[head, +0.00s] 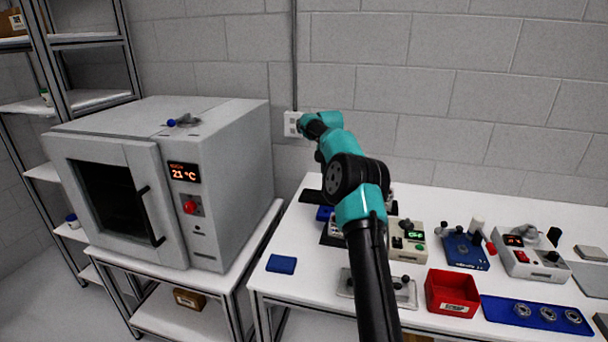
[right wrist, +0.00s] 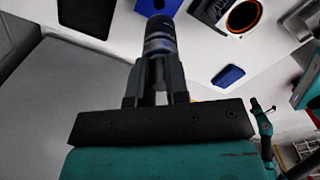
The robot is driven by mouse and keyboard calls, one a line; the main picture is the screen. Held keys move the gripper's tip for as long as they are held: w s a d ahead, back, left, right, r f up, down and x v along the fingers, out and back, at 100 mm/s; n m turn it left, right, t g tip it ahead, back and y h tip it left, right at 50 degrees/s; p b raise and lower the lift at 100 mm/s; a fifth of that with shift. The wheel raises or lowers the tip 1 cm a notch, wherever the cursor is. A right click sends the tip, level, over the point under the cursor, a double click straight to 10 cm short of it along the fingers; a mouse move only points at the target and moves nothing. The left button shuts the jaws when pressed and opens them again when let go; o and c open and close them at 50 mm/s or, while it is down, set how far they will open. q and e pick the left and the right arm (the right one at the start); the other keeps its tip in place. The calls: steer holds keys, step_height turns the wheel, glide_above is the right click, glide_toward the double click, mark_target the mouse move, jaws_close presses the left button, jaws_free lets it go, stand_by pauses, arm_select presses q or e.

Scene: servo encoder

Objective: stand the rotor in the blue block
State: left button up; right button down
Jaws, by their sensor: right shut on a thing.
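In the right wrist view my right gripper (right wrist: 158,80) is shut on a dark cylindrical part with grey bands, which looks like the rotor (right wrist: 158,40). The rotor points away from the camera, over a blue surface (right wrist: 147,6) at the top edge; I cannot tell whether they touch. In the head view my right arm hides the gripper and rotor. A blue block (head: 281,264) lies at the table's front left corner; a similar blue piece (right wrist: 228,75) shows in the wrist view. Another blue piece (head: 323,213) is partly hidden behind my arm. My left gripper is not visible.
A grey oven (head: 190,180) stands on the left. A red bin (head: 452,293), a blue tray with metal rings (head: 490,308) and several control boxes (head: 408,241) crowd the table's right side. The table is bare around the front left blue block.

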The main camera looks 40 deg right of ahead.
steer(key=shift+w+d, duration=0.1)
stand_by(0.4)
steer(key=shift+f, duration=2.25)
steer(key=shift+f, duration=1.8)
steer(key=c, duration=0.7)
jaws_free()
steer(key=shift+r, duration=0.1)
